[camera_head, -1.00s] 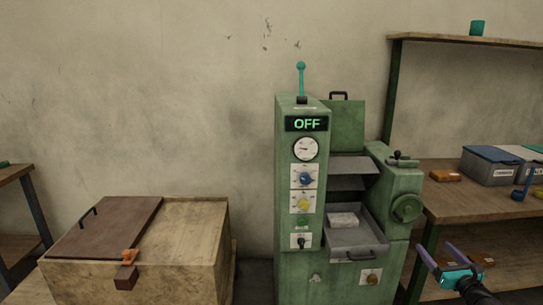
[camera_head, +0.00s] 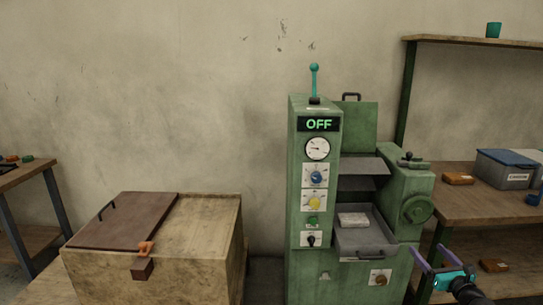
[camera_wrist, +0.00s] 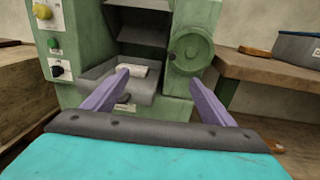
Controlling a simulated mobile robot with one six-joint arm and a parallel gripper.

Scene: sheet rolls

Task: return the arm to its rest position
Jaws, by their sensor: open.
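My gripper (camera_head: 432,260) is at the lower right in the head view, in front of the green machine's right side and the workbench. Its two purple fingers are spread apart with nothing between them. In the wrist view the open fingers (camera_wrist: 160,92) point toward the green machine (camera_wrist: 165,20). The machine (camera_head: 316,205) stands upright with its display reading OFF. A pale block (camera_head: 352,220) lies in its grey tray (camera_head: 365,241); the gripper is apart from both.
A wooden crate (camera_head: 205,235) with a brown lid (camera_head: 125,220) and orange latch stands at left. The workbench (camera_head: 470,205) at right carries a blue-lidded bin (camera_head: 505,170) and an orange-brown block (camera_head: 458,178). A side table (camera_head: 25,175) is at far left. A shelf (camera_head: 470,41) holds a teal cup (camera_head: 494,30).

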